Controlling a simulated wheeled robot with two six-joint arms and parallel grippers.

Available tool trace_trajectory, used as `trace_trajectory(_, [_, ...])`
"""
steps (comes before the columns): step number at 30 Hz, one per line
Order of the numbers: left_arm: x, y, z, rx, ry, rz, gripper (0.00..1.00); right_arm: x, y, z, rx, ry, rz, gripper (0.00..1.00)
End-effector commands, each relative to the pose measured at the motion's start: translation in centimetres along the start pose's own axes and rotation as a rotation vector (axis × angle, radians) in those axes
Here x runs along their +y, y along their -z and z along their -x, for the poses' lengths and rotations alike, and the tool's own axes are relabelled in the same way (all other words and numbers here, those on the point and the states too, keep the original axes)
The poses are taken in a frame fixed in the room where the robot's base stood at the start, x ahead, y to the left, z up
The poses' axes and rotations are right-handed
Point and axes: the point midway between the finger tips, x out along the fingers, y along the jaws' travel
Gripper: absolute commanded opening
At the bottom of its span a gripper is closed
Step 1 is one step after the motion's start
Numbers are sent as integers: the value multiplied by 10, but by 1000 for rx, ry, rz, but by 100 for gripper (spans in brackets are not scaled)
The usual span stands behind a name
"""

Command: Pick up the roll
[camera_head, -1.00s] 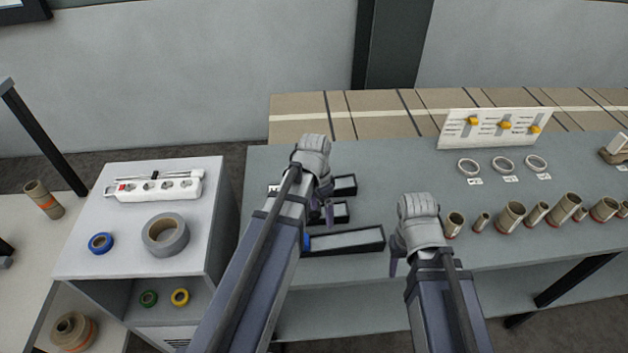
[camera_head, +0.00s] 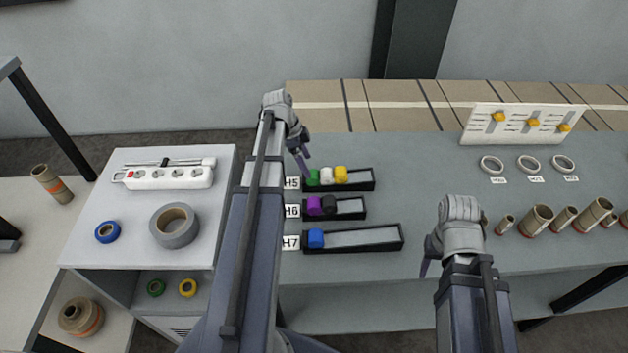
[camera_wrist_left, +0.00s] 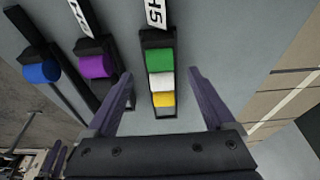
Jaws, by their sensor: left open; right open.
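Small coloured rolls lie in black trays on the grey table. Tray H5 (camera_head: 362,188) holds a green roll (camera_head: 313,178), a white roll (camera_head: 326,175) and a yellow roll (camera_head: 341,174). Tray H6 holds a purple roll (camera_head: 314,206) and a black roll (camera_head: 328,204). Tray H7 (camera_head: 370,249) holds a blue roll (camera_head: 316,239). My left gripper (camera_head: 305,167) is open and empty above the H5 end. In the left wrist view, its fingers (camera_wrist_left: 160,78) spread either side of the H5 rolls, apart from them. My right gripper (camera_head: 428,262) is open at the table's front edge.
A grey tape roll (camera_head: 175,226), a blue tape roll (camera_head: 107,232) and a power strip (camera_head: 168,177) lie on the left cabinet. Cardboard tubes (camera_head: 536,220) and white rings (camera_head: 529,165) stand at right. A white panel (camera_head: 521,124) stands behind.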

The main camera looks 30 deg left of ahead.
Motion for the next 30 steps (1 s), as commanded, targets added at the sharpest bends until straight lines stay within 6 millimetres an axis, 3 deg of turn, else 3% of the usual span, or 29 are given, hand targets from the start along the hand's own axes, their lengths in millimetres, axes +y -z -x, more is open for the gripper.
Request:
trace_trajectory(3, [0, -1, -14, 0, 0, 0, 88, -1, 1, -13, 0, 0, 0, 50])
trace_trajectory(11, [0, 0, -17, -1, 0, 1, 88, -2, 1, -16, 0, 0, 0, 50])
trace_trajectory(23, [0, -1, -63, -1, -1, 0, 88, -6, 4, -60, 0, 0, 0, 50])
trace_trajectory(30, [0, 0, -64, -1, 0, 1, 88, -6, 4, -61, 0, 0, 0, 50])
